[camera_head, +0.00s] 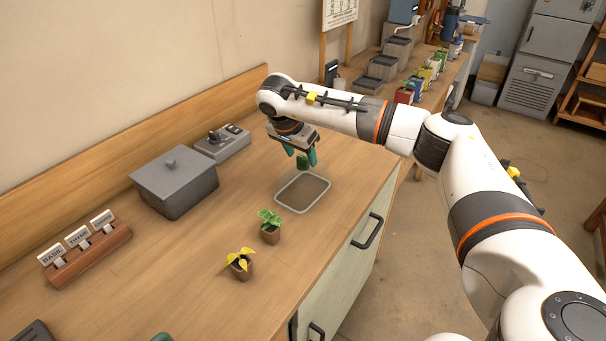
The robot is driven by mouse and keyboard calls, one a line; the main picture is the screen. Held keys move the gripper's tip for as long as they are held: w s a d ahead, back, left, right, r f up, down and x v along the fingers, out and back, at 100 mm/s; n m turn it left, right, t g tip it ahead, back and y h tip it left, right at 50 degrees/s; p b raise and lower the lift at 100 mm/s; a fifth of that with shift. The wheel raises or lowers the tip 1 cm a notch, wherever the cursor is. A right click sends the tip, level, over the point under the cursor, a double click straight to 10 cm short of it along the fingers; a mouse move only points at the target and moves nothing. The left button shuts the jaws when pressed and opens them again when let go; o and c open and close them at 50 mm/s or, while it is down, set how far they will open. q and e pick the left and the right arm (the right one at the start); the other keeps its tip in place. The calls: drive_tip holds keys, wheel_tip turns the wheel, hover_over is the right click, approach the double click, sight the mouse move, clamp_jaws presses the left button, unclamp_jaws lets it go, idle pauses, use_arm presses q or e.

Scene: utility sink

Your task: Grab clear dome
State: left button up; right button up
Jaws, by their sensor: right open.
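The clear dome (287,181) is see-through and faint. It appears to sit over a shallow light-rimmed tray (279,203) with brown soil, near the front edge of the bench. A small dark green piece, which looks like the dome's knob (303,163), is at its top. My right gripper (302,160) points down above the tray. Its teal fingers are open on either side of the knob; whether they touch it cannot be told. A teal tip at the bottom edge (162,337) looks like a finger of my left gripper; the rest is out of frame.
Two small potted seedlings, one green (271,236) and one yellow (240,272), stand in front of the tray. A grey lidded box (175,190), a grey device (222,144) and a wooden label holder (88,258) stand toward the wall. The bench between them is clear.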

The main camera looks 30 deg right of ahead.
drive_tip(key=shift+x, duration=0.75)
clamp_jaws()
drive_tip(key=shift+r, duration=0.15)
